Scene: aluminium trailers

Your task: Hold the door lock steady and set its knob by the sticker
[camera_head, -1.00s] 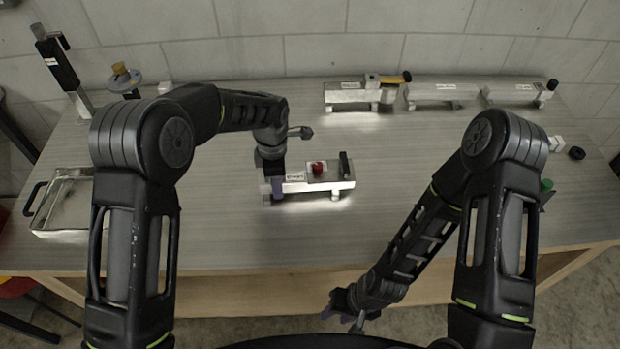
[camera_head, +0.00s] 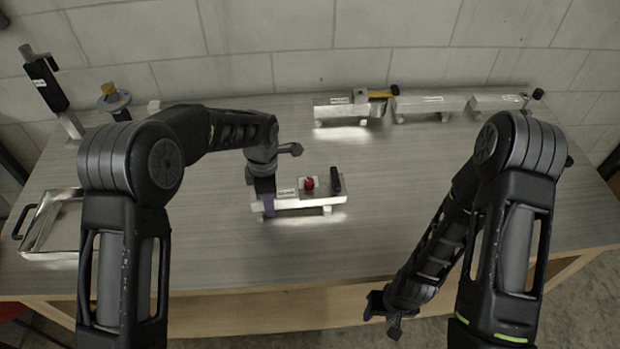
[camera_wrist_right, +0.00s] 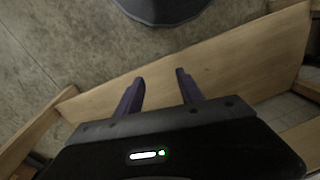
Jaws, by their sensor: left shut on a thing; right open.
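The door lock (camera_head: 325,203) is a light metal bar on small feet near the middle of the table. It carries a dark plate with a red knob (camera_head: 309,183), a black upright handle (camera_head: 335,180) and a white sticker (camera_head: 287,192); the sticker's print is too small to read. My left gripper (camera_head: 266,208) is shut on the left end of the door lock, its purple fingers over the bar. My right gripper (camera_head: 382,312) is at the table's front edge, well away from the lock. Its purple fingers show apart and empty in the right wrist view (camera_wrist_right: 161,90).
Several similar metal bars, including one with a yellow-and-black handle (camera_head: 380,93), stand along the back. A metal tray (camera_head: 48,225) is at the left, with a black upright device (camera_head: 45,85) and a yellow-topped fixture (camera_head: 112,98) behind. The table right of the lock is clear.

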